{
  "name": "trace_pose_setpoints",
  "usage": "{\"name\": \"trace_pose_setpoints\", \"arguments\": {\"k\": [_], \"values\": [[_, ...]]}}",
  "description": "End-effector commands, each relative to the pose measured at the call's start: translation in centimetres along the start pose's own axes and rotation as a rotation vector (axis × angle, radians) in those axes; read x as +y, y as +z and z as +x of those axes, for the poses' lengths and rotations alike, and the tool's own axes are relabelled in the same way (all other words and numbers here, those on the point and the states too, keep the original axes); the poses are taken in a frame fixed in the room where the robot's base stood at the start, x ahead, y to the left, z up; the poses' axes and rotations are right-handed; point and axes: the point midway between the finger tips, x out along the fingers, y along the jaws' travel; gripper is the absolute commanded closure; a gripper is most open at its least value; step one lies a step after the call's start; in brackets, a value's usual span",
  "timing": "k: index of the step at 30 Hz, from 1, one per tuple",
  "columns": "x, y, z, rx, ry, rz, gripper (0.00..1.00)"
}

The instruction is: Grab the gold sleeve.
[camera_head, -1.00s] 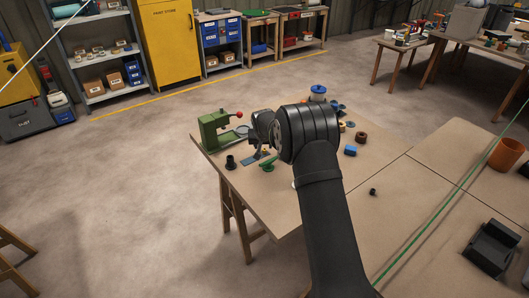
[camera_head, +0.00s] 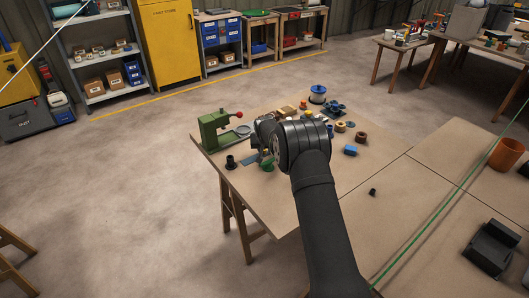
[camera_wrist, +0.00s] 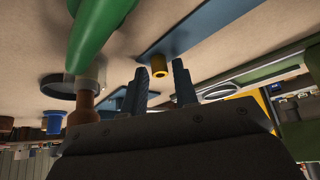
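The gold sleeve (camera_wrist: 160,72) shows in the wrist view as a small hollow yellow cylinder against a flat blue plate (camera_wrist: 195,28). My gripper (camera_wrist: 163,86) has its two dark fingers apart, with an empty gap between them. The sleeve appears just beyond the fingertips, roughly in line with the gap; I cannot tell whether either finger touches it. In the head view my wrist is over the far left part of the workbench (camera_head: 262,208), and I cannot make out the sleeve there.
A green tool (camera_wrist: 95,35) lies close beside the fingers in the wrist view. A green press (camera_head: 212,134) and black cup (camera_head: 231,163) stand left of my wrist. A blue block (camera_head: 350,150), brown ring (camera_head: 361,137) and spool (camera_head: 317,94) are right or behind. The near bench is mostly clear.

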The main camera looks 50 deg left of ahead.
Motion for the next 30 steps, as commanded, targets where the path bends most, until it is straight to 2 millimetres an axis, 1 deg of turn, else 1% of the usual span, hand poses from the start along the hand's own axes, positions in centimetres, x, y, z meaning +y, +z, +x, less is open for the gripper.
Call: {"name": "trace_pose_setpoints", "arguments": {"k": [1, 3, 4, 11, 14, 17, 24, 27, 30], "values": [[0.0, 0.0, 0.0, 0.0, 0.0, 0.0, 0.84], [0.0, 0.0, 0.0, 0.0, 0.0, 0.0, 0.97], [0.0, 0.0, 0.0, 0.0, 0.0, 0.0, 1.0], [0.0, 0.0, -0.1, 0.0, 0.0, 0.0, 1.0], [0.0, -0.3, -0.4, 0.001, 0.0, 0.0, 1.0], [0.0, -1.0, -1.6, 0.004, 0.0, 0.0, 1.0], [0.0, -3.5, -5.8, 0.004, 0.0, 0.0, 1.0], [0.0, -4.2, -7.2, 0.003, 0.0, 0.0, 1.0], [0.0, -4.8, -8.2, 0.002, 0.0, 0.001, 1.0]]}}
